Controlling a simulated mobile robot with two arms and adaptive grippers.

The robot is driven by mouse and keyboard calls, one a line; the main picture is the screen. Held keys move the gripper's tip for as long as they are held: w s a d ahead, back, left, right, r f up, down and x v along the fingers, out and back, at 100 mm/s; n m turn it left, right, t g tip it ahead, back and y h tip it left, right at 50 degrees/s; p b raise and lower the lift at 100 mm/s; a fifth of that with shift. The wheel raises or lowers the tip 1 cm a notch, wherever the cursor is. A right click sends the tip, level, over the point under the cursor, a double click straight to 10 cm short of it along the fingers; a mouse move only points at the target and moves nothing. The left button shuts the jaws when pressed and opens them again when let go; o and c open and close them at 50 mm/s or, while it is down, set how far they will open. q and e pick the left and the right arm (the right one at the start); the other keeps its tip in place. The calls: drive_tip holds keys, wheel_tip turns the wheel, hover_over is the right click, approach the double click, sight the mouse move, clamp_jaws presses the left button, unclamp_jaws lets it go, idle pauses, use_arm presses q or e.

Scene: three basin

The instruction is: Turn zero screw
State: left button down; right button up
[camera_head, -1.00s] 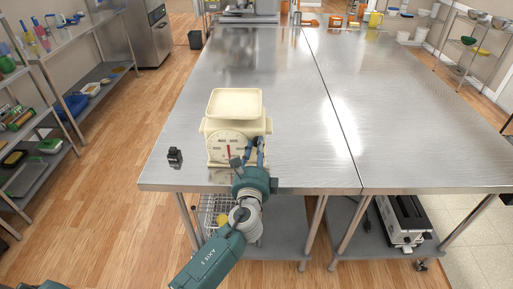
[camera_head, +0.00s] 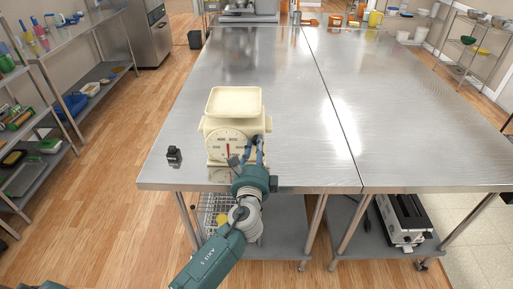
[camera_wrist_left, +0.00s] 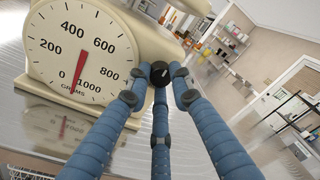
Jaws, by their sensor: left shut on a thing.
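A cream kitchen scale (camera_head: 215,126) with a flat pan on top stands near the front edge of the steel table. In the left wrist view its dial (camera_wrist_left: 85,45) is marked in grams. The red needle (camera_wrist_left: 78,70) points down, between the 0 and 1000 marks. A small black zero screw (camera_wrist_left: 161,73) sits at the scale's lower side, right of the dial. My left gripper (camera_head: 254,151) is at the scale's lower right front. In the left wrist view its blue fingers (camera_wrist_left: 160,86) are shut around the screw. My right gripper is out of view.
The steel table (camera_head: 280,75) is broad and mostly bare behind and right of the scale. A small black object (camera_head: 174,155) lies left of the scale. A wire basket and a toaster-like appliance (camera_head: 403,220) stand on the shelf below. Shelving lines the left wall.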

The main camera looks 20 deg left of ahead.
use_arm(q)
drive_tip(key=shift+f+n+y+b, duration=0.15)
drive_tip(key=shift+n+y+b, duration=0.15)
drive_tip(key=shift+n+b, duration=4.55)
drive_tip(key=c, duration=1.5)
unclamp_jaws()
drive_tip(key=shift+a, duration=0.1)
drive_tip(key=v, duration=0.7)
drive_tip(key=shift+s+f, duration=0.15)
drive_tip(key=shift+s, duration=0.05)
